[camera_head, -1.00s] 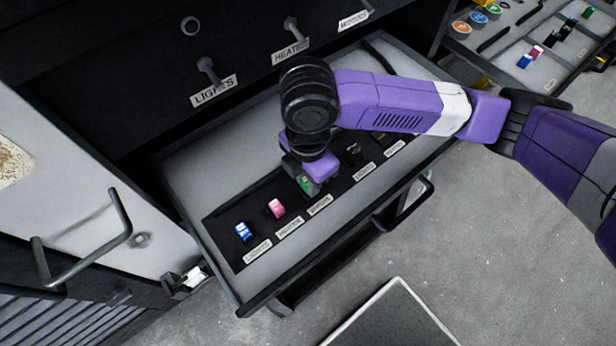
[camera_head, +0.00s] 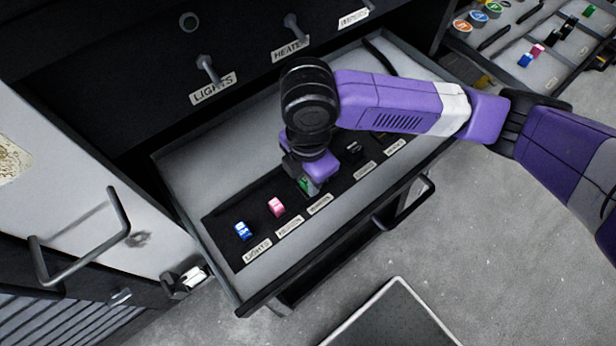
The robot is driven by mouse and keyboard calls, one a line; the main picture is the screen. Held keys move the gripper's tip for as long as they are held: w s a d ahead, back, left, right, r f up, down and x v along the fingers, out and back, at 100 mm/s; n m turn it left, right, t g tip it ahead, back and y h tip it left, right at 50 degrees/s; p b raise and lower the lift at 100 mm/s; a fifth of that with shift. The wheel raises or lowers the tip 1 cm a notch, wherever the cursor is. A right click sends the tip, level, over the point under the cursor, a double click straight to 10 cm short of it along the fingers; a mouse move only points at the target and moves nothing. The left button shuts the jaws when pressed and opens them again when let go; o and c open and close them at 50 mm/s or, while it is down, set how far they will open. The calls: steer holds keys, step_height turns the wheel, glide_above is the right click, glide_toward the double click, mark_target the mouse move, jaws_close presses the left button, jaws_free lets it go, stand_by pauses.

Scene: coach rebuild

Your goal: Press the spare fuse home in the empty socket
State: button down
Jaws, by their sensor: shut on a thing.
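My gripper (camera_head: 309,184) points down over the middle of the fuse row in the open drawer. It is shut on a green fuse (camera_head: 305,185), of which only a small part shows beside the jaws. The fuse is at the third label from the left. The jaws hide the socket under it, so I cannot tell how deep the fuse sits. A blue fuse (camera_head: 243,231) and a pink fuse (camera_head: 277,207) stand in the row to the left. A dark fuse or socket (camera_head: 354,148) shows to the right, partly behind my arm.
The drawer (camera_head: 222,170) is pulled out under a dark panel with switches labelled LIGHTS (camera_head: 214,88) and HEATER (camera_head: 290,48). A second tray (camera_head: 545,68) with fuses and round discs lies at top right. A cabinet door handle (camera_head: 85,245) stands at left.

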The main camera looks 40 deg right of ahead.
steer(key=shift+f, duration=0.15)
steer(key=c, duration=1.1)
jaws_free()
steer(key=shift+f, duration=0.1)
steer(key=o, duration=0.5)
steer(key=shift+s, duration=0.1)
steer(key=shift+r+p, duration=2.8)
steer(key=shift+r, duration=0.85)
